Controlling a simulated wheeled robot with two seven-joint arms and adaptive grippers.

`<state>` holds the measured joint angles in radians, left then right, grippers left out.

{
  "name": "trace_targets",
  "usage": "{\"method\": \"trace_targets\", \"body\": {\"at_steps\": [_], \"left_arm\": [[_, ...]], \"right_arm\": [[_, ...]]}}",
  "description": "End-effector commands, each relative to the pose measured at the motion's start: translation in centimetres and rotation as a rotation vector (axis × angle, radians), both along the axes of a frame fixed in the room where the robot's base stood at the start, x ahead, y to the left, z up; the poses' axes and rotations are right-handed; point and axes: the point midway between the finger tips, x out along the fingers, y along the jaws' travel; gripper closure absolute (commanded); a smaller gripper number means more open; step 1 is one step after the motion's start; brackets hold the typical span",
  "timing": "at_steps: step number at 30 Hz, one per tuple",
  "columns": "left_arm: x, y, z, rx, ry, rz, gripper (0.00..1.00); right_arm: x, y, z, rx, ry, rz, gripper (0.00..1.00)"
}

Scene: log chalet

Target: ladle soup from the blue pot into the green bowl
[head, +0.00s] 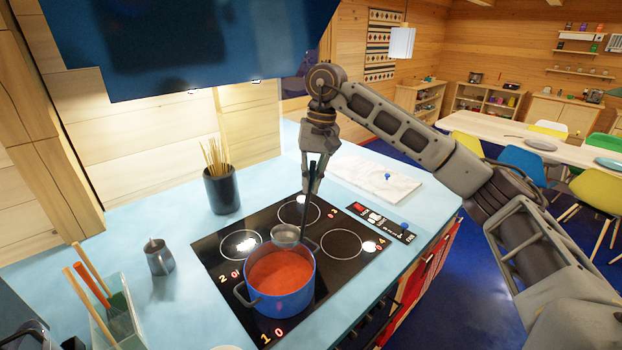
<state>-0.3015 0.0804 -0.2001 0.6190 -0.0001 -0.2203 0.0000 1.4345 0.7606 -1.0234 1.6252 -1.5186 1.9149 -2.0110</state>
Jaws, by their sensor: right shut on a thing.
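The blue pot (283,305) stands on the front part of the black cooktop and holds orange-red soup (281,270). My right gripper (309,186) is above and behind the pot, pointing down, shut on the dark handle of a ladle. The ladle's grey metal bowl (285,236) shows at the pot's far rim; I cannot tell whether it touches the rim or what it contains. I see no green bowl in this view. My left gripper is out of view.
The cooktop (340,262) has bare burners behind and right of the pot. A dark utensil holder (222,190), a small metal pitcher (159,259) and a clear utensil box (118,322) stand left. A whitish board (378,180) lies behind right. A dark blue hood overhangs the counter.

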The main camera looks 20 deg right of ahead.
Motion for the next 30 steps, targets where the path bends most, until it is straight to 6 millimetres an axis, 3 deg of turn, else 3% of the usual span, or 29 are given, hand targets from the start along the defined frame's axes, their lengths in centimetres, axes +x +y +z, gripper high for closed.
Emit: {"method": "trace_targets", "body": {"at_steps": [30], "left_arm": [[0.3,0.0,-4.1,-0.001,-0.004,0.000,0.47]], "right_arm": [[-0.4,0.9,-6.7,0.000,-0.001,0.000,1.00]]}}
